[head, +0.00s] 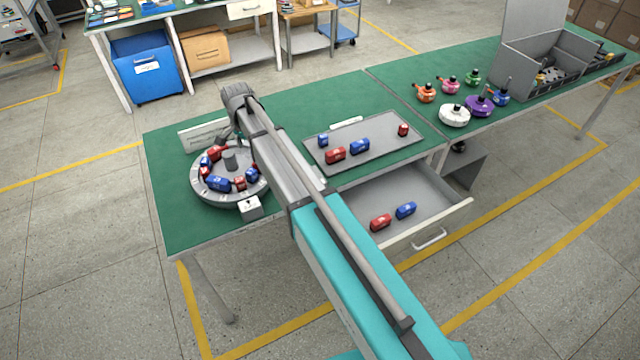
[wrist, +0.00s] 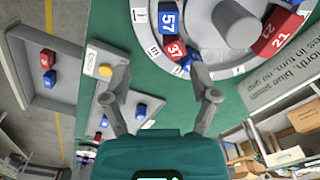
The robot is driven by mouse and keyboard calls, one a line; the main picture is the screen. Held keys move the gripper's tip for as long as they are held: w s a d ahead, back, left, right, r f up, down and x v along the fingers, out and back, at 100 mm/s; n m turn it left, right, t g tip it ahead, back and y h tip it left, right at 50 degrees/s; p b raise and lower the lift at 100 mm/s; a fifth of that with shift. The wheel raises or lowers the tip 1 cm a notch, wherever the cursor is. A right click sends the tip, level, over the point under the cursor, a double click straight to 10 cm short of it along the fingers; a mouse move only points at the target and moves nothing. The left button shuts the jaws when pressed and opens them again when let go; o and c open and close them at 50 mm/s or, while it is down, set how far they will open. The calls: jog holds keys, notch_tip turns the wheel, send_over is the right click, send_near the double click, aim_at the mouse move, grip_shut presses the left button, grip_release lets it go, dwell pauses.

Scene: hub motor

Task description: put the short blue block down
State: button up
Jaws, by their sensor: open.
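A short blue block (head: 252,174) sits on the right side of the round grey ring fixture (head: 197,190), beside a red block (head: 240,183) marked 37. In the wrist view, this blue block (wrist: 187,61) is partly hidden near my right fingertip. I cannot tell whether they touch. My gripper (wrist: 160,78) is open, its two fingers spread wide, with nothing held between them. In the head view my arm hides most of the gripper. A longer blue block (head: 218,184), marked 57 in the wrist view, sits on the ring on the other side of the red one.
A button box (head: 250,207) stands in front of the ring and a sign (head: 200,136) behind it. A grey tray (head: 378,150) holds several red and blue blocks. The open drawer (head: 440,215) holds a red and a blue block. Green tabletop lies bare at the left.

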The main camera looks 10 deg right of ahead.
jog(key=s+d+n, duration=0.8)
jog(key=s+d, duration=1.4)
jog(key=s, duration=0.3)
jog(key=shift+s+d+n, duration=0.15)
jog(key=shift+d+n, duration=0.05)
jog(key=shift+n, duration=0.1)
jog(key=shift+c, duration=0.2)
